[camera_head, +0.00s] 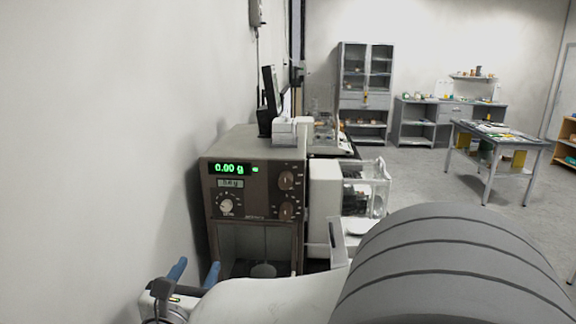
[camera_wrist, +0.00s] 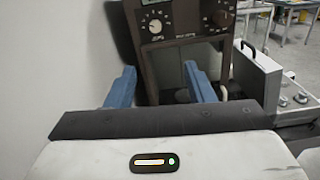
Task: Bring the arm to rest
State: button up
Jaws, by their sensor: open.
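My gripper (camera_head: 195,270) is at the lower left of the head view, its two blue fingers spread with nothing visible between them. In the wrist view my gripper (camera_wrist: 159,70) also shows apart and empty, its fingers pointing at the front of a brown weighing instrument (camera_wrist: 182,22). The instrument (camera_head: 256,200) has knobs and a green display reading 0.00 g. My gripper is in front of it, toward its left side. I cannot tell the exact gap. My arm's white and grey links cover the lower right of the head view.
A white balance with a clear chamber (camera_head: 324,200) stands right of the instrument. A wall (camera_head: 100,130) runs close along the left. A grey cabinet (camera_head: 365,92) and a work table (camera_head: 497,138) stand farther back. Open floor (camera_head: 420,185) lies to the right.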

jog(key=d+f+m+g+h, duration=0.2)
jog(key=d+m+g+h, duration=0.4)
jog(key=d, duration=0.6)
jog(key=d+f+m+g+h, duration=0.1)
jog(key=d+f+m+g, duration=0.25)
jog(key=d+m, duration=0.65)
jog(key=s+d+f+m+g+y, duration=0.1)
jog(key=s+d+m+y, duration=0.3)
jog(key=m, duration=0.5)
jog(key=s+d+f+m+g+y, duration=0.1)
jog(key=s+d+m+g+y, duration=0.3)
jog(key=s+m, duration=0.4)
jog(key=shift+d+f+m, duration=0.4)
jog(key=shift+d+m, duration=0.3)
jog(key=shift+d, duration=0.15)
